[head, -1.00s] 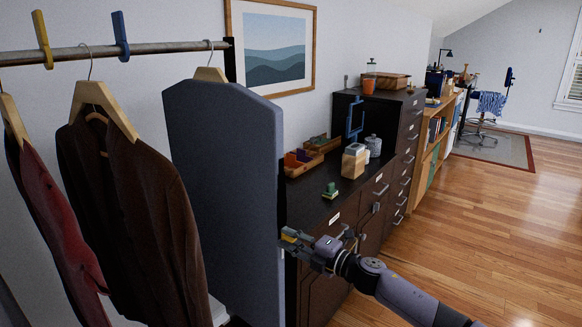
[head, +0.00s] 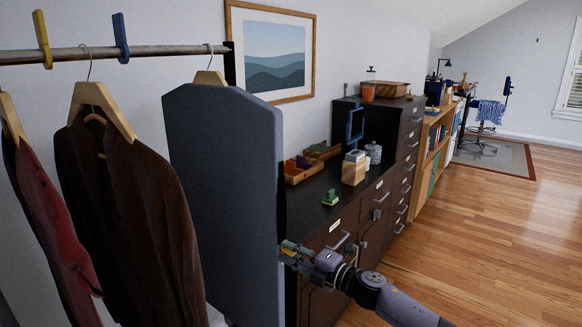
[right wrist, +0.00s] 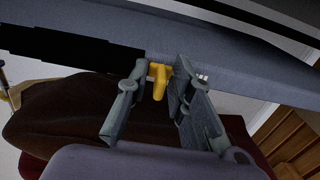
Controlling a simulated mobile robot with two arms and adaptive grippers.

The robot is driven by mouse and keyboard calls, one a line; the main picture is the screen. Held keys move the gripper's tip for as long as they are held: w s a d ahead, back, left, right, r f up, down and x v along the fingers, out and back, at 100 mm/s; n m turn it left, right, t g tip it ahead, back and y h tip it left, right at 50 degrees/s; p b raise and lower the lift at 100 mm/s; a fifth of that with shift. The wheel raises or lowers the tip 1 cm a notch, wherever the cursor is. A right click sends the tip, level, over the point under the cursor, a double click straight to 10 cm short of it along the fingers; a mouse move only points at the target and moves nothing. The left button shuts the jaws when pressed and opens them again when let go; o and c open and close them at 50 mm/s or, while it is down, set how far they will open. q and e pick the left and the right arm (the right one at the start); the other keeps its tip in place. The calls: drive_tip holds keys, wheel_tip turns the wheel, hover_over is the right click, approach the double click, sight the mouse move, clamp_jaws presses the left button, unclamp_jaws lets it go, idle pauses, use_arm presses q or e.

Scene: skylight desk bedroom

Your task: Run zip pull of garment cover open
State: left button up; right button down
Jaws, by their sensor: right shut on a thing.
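The grey-blue garment cover (head: 222,190) hangs from a wooden hanger on the rail in the head view. Its edge also spans the upper part of the right wrist view (right wrist: 220,65). The yellow zip pull (right wrist: 158,80) sits between the fingers of my right gripper (right wrist: 155,88), at the cover's edge. In the head view my right gripper (head: 287,250) is at the cover's lower right edge, shut on the pull. The zip's line faces away from the head camera, so I cannot tell how far it is open. My left gripper is not in view.
A dark brown jacket (head: 135,210) and a red garment (head: 50,225) hang on the rail (head: 160,51) left of the cover. A dark cabinet (head: 335,213) with small items on top stands close to its right. Open wooden floor (head: 470,220) lies to the right.

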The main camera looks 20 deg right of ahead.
sight(282, 264)
drive_tip(key=shift+f+b, duration=1.95)
drive_tip(key=shift+f, duration=0.85)
drive_tip(key=c, duration=1.5)
unclamp_jaws()
drive_tip(key=shift+r, duration=0.1)
drive_tip(key=shift+c, duration=0.2)
drive_tip(key=shift+p+v, duration=0.5)
drive_tip(key=shift+v, duration=0.45)
drive_tip(key=shift+p+v, duration=0.4)
drive_tip(key=shift+v, duration=1.65)
